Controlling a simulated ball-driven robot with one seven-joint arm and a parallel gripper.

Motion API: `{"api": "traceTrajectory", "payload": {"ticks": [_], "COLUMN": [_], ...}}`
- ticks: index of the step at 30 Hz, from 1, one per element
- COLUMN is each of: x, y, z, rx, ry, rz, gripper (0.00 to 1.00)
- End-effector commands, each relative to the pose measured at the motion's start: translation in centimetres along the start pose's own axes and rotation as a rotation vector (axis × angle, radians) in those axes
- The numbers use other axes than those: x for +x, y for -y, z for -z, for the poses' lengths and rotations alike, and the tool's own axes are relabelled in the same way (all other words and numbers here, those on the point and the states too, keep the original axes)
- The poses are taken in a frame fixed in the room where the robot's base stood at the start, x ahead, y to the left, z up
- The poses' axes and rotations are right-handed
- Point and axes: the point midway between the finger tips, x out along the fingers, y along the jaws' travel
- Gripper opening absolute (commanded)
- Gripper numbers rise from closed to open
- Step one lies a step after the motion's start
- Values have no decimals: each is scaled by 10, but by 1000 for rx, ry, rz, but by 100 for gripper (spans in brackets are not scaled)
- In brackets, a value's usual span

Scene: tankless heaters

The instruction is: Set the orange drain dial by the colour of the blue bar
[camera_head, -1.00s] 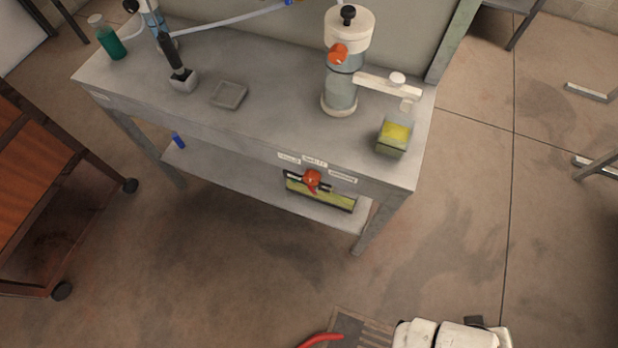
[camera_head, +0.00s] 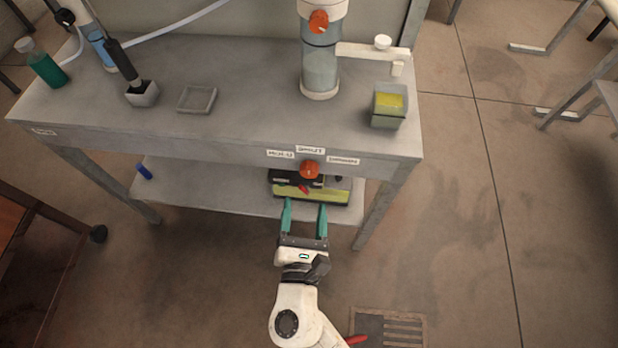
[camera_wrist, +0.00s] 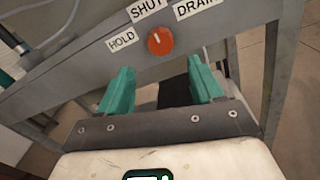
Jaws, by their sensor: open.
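The orange drain dial (camera_head: 311,169) is on the bench's front edge, under paper labels. In the wrist view the dial (camera_wrist: 160,40) has a white mark pointing up, roughly at the SHUT label (camera_wrist: 147,8). The HOLD label (camera_wrist: 122,40) is left and the DRAIN label (camera_wrist: 195,8) is right. My gripper (camera_head: 305,204) has teal fingers, open and empty, below and in front of the dial, apart from it. A small blue bar-like piece (camera_head: 144,172) lies on the lower shelf; I cannot tell if it is the task's blue bar.
A clear column (camera_head: 320,72) with another orange knob (camera_head: 318,22) stands on the bench, beside a yellow-filled container (camera_head: 388,106). A shallow grey tray (camera_head: 180,109) and a green bottle (camera_head: 48,70) are left. A yellow-green box (camera_head: 340,198) sits on the lower shelf behind my fingers.

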Motion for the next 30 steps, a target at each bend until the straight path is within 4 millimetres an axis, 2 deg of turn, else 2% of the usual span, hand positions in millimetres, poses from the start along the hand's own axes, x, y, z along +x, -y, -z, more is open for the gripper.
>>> {"api": "traceTrajectory", "payload": {"ticks": [6, 12, 18, 26, 30], "x": [42, 69, 80, 80, 80], "y": [1, 1, 2, 2, 2], "z": [-1, 0, 0, 0, 0], "rx": [1, 3, 3, 4, 4], "ry": [2, 2, 0, 0, 0], "rz": [3, 4, 4, 4, 4], "gripper": [66, 66, 66, 66, 53]}}
